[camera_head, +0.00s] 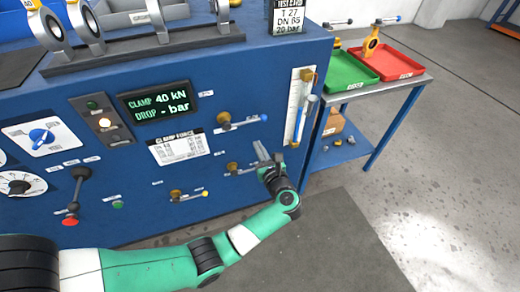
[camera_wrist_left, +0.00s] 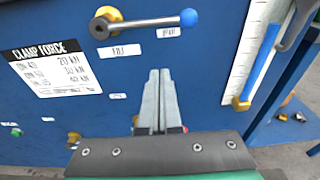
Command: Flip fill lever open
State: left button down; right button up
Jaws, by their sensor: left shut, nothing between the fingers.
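The fill lever (camera_head: 243,122) is a grey bar with a blue ball end, on a brass hub on the blue front panel. It lies nearly level, its ball pointing right. In the left wrist view the fill lever (camera_wrist_left: 145,23) crosses the top, above a label that appears to read FILL (camera_wrist_left: 119,50). My left gripper (camera_head: 261,149) is below and slightly right of the lever in the head view, apart from it. In the wrist view its fingers (camera_wrist_left: 158,73) are together and empty, with the tips below the lever bar. My right gripper is out of view.
Another lever (camera_head: 234,168) sits partly behind my left gripper, and a yellow-ended lever (camera_head: 188,194) is lower left. A sight tube with a blue column (camera_head: 300,118) stands right of the fill lever. A side table holds a green tray (camera_head: 345,78) and a red tray (camera_head: 397,70).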

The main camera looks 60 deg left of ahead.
aim_at(245, 123)
pick_arm(q)
jog(key=s+f+b+x, duration=0.1)
jog(key=b+x, duration=0.1)
jog(key=x, duration=0.4)
jog(key=shift+w+r, duration=0.25)
jog(key=shift+r, duration=0.95)
jog(key=shift+w+r, duration=0.25)
jog(key=shift+r, duration=0.95)
